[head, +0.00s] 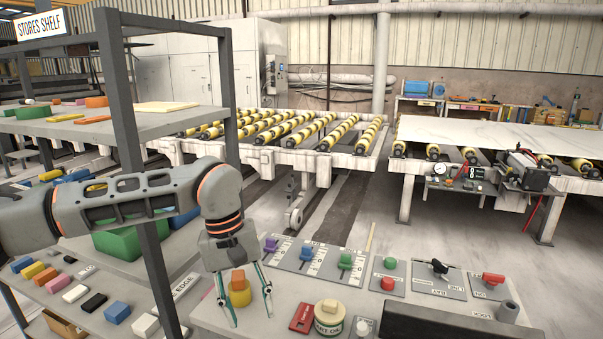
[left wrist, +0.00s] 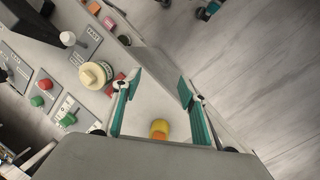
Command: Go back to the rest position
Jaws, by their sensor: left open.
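My left gripper (head: 253,319) hangs down over the left end of the control bench (head: 205,318). Its two teal fingers are spread wide, with nothing gripped. A yellow and orange knob-like piece (head: 238,288) shows between the fingers in the head view. In the left wrist view the same piece (left wrist: 159,130) also lies between the open fingers (left wrist: 159,84), near the palm's edge, with clear space to each finger. Whether it is level with the fingers or below them is hard to tell.
A cream tin (head: 329,316) and a red tag (head: 302,318) stand right of the gripper. Panels with coloured knobs (head: 345,262) lie behind. The stores shelf's dark post (head: 135,150) stands close to my left arm. Shelf boards (head: 75,300) carry small blocks. Roller conveyors are farther back.

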